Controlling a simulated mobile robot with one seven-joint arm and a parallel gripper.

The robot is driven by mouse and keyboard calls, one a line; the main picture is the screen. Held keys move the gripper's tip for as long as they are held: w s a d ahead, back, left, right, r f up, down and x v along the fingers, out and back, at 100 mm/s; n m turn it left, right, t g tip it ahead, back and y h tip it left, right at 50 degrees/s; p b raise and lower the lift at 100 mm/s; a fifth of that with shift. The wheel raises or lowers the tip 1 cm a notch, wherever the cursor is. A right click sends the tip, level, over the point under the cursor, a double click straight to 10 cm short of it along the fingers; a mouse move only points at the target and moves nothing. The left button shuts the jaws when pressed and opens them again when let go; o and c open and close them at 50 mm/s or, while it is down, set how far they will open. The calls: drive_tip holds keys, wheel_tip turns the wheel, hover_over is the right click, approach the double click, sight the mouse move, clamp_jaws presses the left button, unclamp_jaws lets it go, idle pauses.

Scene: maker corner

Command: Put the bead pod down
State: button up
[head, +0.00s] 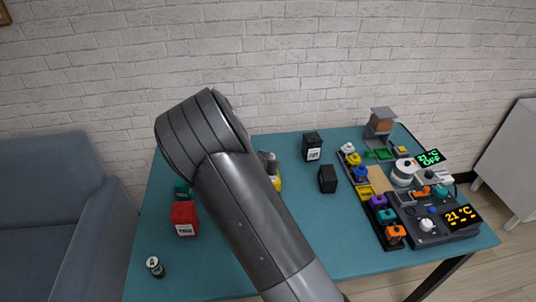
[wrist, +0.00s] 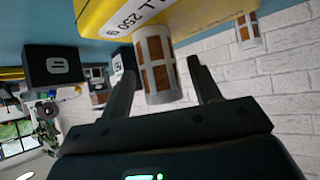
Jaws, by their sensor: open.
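In the wrist view a small cylinder with a pale frame and orange-brown windows, which I take for the bead pod (wrist: 155,68), is between the fingers of my gripper (wrist: 161,62). My gripper is open: a gap shows on the pod's right side, and the left finger is very close to it. The pod's far end is by a yellow box (wrist: 180,14) marked 250 g; I cannot tell whether they touch. A second similar cylinder (wrist: 248,31) stands apart at the upper right. In the head view my arm hides the pod and most of my gripper.
The teal table (head: 225,283) carries a red box (head: 184,218), a small can (head: 155,267), black boxes (head: 327,179) (head: 312,147), and a yellow object (head: 276,183) beside my arm. Coloured parts and a control panel (head: 437,222) crowd its right side. The front middle is clear.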

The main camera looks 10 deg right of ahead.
drive_tip(key=shift+v, duration=0.95)
drive_tip(key=s+a+r+n+y, duration=0.1)
drive_tip(key=s+r+y, duration=0.15)
drive_tip(key=r, duration=0.55)
drive_tip(key=s+a+r+n+y, duration=0.15)
drive_tip(key=r+y, duration=0.25)
drive_tip(key=r, duration=0.4)
drive_tip(key=s+r+n+y, duration=0.25)
drive_tip(key=s+r, duration=0.45)
drive_tip(key=s, duration=0.5)
drive_tip(key=s+d+g+h, duration=0.1)
drive_tip(key=s+d, duration=0.2)
drive_tip(key=s, duration=0.7)
drive_tip(key=s+d+r+n+g+h, duration=0.1)
drive_tip(key=s+d+g+h, duration=0.1)
drive_tip(key=s, duration=0.9)
drive_tip(key=shift+s+d+r, duration=0.25)
drive_tip(key=shift+s+d, duration=0.05)
drive_tip(key=shift+d, duration=0.5)
drive_tip(key=shift+o, duration=0.4)
